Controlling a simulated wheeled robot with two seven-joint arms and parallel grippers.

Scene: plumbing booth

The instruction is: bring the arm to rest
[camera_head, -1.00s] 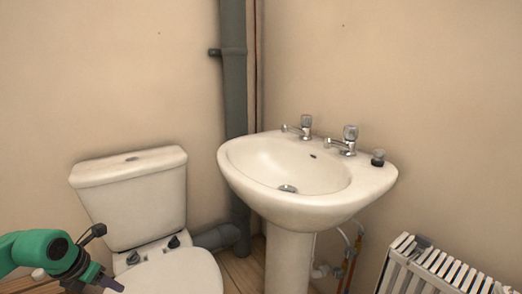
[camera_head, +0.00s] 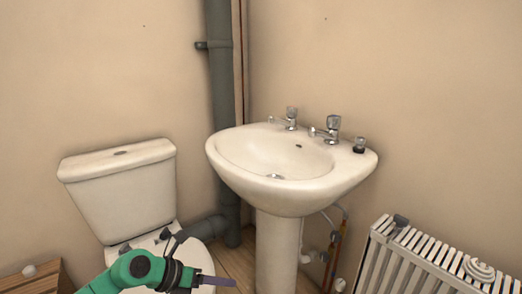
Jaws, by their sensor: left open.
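My left arm, green with dark joints, comes in at the bottom left. My left gripper (camera_head: 217,281) is at its end in front of the toilet bowl, low in the view, with a thin purplish finger pointing right. It is open, and I see nothing held in it. My right arm and gripper are not in view.
A white toilet (camera_head: 120,190) stands at the left against the wall. A pedestal sink (camera_head: 345,178) with two taps and a small dark-based knob (camera_head: 359,146) is in the middle. A grey pipe (camera_head: 221,90) runs up the corner. A white radiator (camera_head: 415,262) is at the lower right.

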